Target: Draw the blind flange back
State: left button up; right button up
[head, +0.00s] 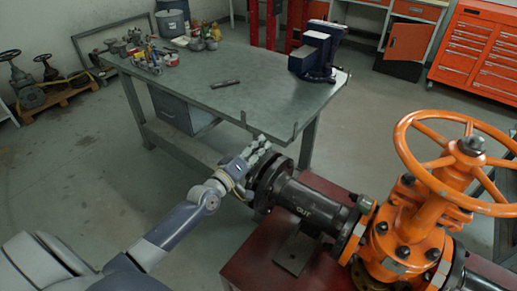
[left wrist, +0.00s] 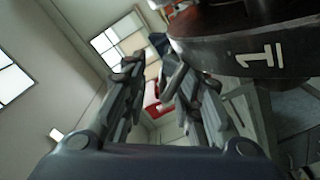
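The blind flange (head: 262,180) is a dark round disc at the left end of the black pipe (head: 304,206) marked OUT. It faces the pipe's own flange, and I cannot tell whether there is a gap between them. My left gripper (head: 262,147) is at the upper left of the blind flange's rim. In the left wrist view, my left gripper (left wrist: 150,72) has its fingers apart with nothing clearly between them. A dark disc rim marked 1 (left wrist: 262,52) lies to the right of the fingers. Contact is unclear. My right gripper is out of view.
The orange gate valve (head: 408,235) with its large handwheel (head: 447,164) stands right of the pipe. A red stand (head: 245,262) is under the pipe. A grey workbench (head: 225,95) with a vise (head: 316,52) is behind. The floor (head: 85,165) at left is clear.

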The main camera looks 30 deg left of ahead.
pick_arm(q)
jog(key=shift+a, duration=0.25)
jog(key=shift+s, duration=0.35)
jog(key=s+a, duration=0.1)
jog(key=s, duration=1)
jog(key=shift+s+f, duration=0.1)
jog(key=shift+s, duration=0.05)
